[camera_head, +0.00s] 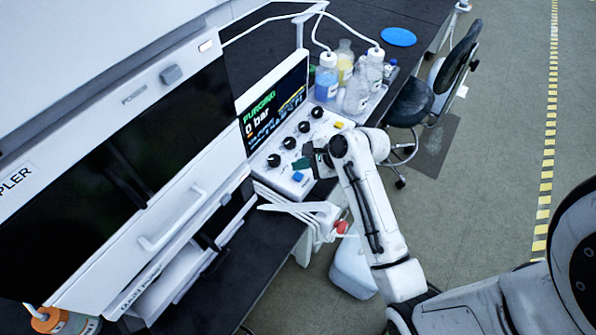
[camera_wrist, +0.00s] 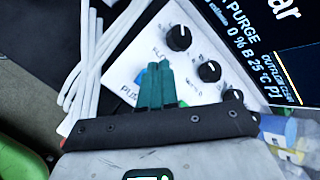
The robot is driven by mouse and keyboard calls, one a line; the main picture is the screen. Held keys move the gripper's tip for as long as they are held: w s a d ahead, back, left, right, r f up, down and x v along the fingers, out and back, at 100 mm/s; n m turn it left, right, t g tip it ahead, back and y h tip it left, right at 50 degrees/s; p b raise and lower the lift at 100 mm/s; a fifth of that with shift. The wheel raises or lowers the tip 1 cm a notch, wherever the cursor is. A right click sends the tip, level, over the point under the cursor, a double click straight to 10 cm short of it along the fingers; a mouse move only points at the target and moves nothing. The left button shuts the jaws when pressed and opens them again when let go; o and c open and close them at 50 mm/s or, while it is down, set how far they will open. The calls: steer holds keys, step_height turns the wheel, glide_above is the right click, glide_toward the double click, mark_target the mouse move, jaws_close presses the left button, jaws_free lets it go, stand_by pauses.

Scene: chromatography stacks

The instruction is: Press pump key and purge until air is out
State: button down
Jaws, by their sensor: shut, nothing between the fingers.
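The pump's control panel (camera_head: 262,157) is a white sloped face with several black knobs, a blue key (camera_head: 297,177) near its lower front and a yellow-orange key (camera_head: 338,125) at its far end. Its screen (camera_head: 274,105) reads "PURGING" and "0 bar" in the head view. My gripper (camera_head: 303,163) is over the panel, close to the blue key. In the wrist view its green fingertips (camera_wrist: 160,72) are together and empty, over the white panel (camera_wrist: 146,42) beside the knobs. A bit of blue shows left of the fingers; contact with the key cannot be told.
Several solvent bottles (camera_head: 356,90) with white tubes stand in a tray behind the panel. White tubing (camera_head: 290,208) hangs at the panel's front edge near a red knob (camera_head: 341,227). A white canister (camera_head: 352,268) is below. A chair (camera_head: 412,103) stands at the right.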

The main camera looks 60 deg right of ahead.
mark_target(301, 178)
steer(key=shift+r+p, duration=1.85)
steer(key=shift+p, duration=0.05)
steer(key=shift+a+f, duration=0.1)
steer(key=s+a+f+n+g+h+b, duration=0.1)
steer(key=s+a+n+g, duration=0.3)
steer(key=s+n, duration=0.5)
steer(key=s+a+f+n+g+h+b, duration=0.1)
steer(key=s+a+n+g, duration=0.3)
steer(key=s+a+n, duration=0.5)
steer(key=s+f+n, duration=0.1)
steer(key=n, duration=0.4)
steer(key=shift+f+n+b, duration=0.25)
steer(key=shift+n+b, duration=0.1)
steer(key=shift+n, duration=0.05)
